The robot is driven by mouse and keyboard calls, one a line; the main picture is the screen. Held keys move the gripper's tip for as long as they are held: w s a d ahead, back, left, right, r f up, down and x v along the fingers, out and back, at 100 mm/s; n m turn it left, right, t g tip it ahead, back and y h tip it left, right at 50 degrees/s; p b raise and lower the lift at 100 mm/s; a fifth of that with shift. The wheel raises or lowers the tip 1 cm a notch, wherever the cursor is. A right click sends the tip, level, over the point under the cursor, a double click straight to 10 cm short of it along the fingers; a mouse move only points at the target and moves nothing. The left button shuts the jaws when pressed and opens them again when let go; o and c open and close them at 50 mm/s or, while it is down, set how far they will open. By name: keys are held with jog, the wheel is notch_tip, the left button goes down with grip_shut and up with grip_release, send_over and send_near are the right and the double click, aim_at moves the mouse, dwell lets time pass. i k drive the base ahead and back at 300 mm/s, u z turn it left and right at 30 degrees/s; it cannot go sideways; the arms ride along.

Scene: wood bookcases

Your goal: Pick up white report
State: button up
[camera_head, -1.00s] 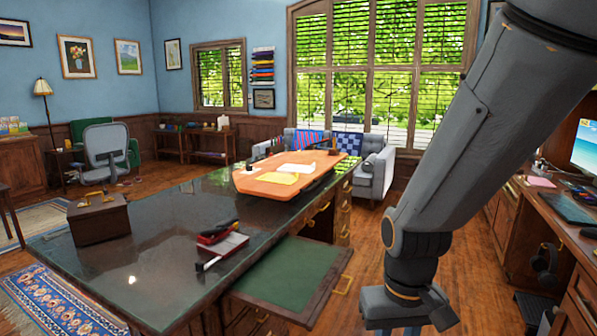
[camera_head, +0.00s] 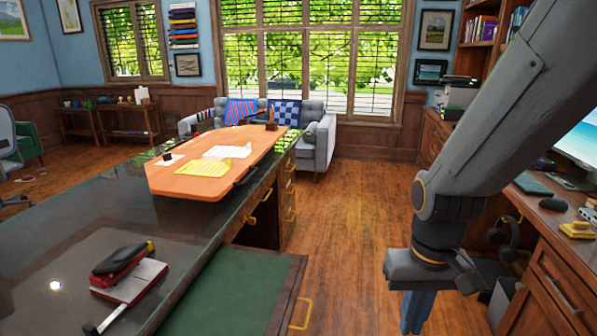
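White sheets of paper lie on the orange board (camera_head: 180,183) on the desk. One white sheet (camera_head: 222,152) lies behind a yellow sheet (camera_head: 207,167), and another white sheet (camera_head: 168,160) has a small dark object on it. I cannot tell which of these, if any, is the white report. My gripper (camera_head: 415,315) hangs at the bottom right, over the floor between the desk and the right counter, well apart from the papers. Its fingers are partly hidden, and I cannot see whether they are open.
The dark desk (camera_head: 60,220) fills the left. A green pull-out leaf (camera_head: 230,290) juts toward me. A wooden counter (camera_head: 545,225) stands right. Wooden floor (camera_head: 350,215) is clear ahead, up to the sofa (camera_head: 315,145).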

aim_at(241, 152)
jog(key=z, duration=0.4)
jog(key=i, duration=1.7)
jog(key=u, duration=0.55)
jog(key=i, duration=1.75)
jog(key=u, duration=0.8)
